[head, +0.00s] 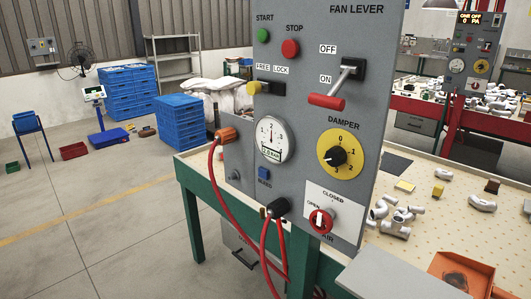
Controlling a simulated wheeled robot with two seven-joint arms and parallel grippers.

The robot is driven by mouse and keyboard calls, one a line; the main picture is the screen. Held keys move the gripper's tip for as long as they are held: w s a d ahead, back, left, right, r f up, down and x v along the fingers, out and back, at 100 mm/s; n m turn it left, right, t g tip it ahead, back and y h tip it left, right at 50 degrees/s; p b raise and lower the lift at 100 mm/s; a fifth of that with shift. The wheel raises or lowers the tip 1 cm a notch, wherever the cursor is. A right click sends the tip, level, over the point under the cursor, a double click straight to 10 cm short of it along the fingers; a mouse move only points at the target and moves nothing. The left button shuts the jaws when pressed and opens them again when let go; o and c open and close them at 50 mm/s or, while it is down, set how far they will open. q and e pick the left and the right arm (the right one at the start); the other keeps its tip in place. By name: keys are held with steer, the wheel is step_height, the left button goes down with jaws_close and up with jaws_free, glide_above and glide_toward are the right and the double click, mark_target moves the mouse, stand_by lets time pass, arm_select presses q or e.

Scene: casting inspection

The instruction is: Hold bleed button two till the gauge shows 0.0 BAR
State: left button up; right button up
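A grey control panel (300,90) stands upright at the table edge in the head view. A blue button (264,172) sits low on its left side, with a small label beneath that seems to read BLEED. No number two is legible on it. Above it is a round white gauge (273,139) with a dark needle pointing roughly upward. A small green readout on the gauge ends in BAR, but its digits are too small to read surely. Neither of my grippers shows, and nothing is seen touching the button.
The panel also carries a red-handled fan lever (327,101), a yellow damper dial (341,154) and a red air valve (320,221). A red hose (222,185) loops down its left side. White pipe castings (395,217) lie on the table at right. A second panel (470,60) stands behind.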

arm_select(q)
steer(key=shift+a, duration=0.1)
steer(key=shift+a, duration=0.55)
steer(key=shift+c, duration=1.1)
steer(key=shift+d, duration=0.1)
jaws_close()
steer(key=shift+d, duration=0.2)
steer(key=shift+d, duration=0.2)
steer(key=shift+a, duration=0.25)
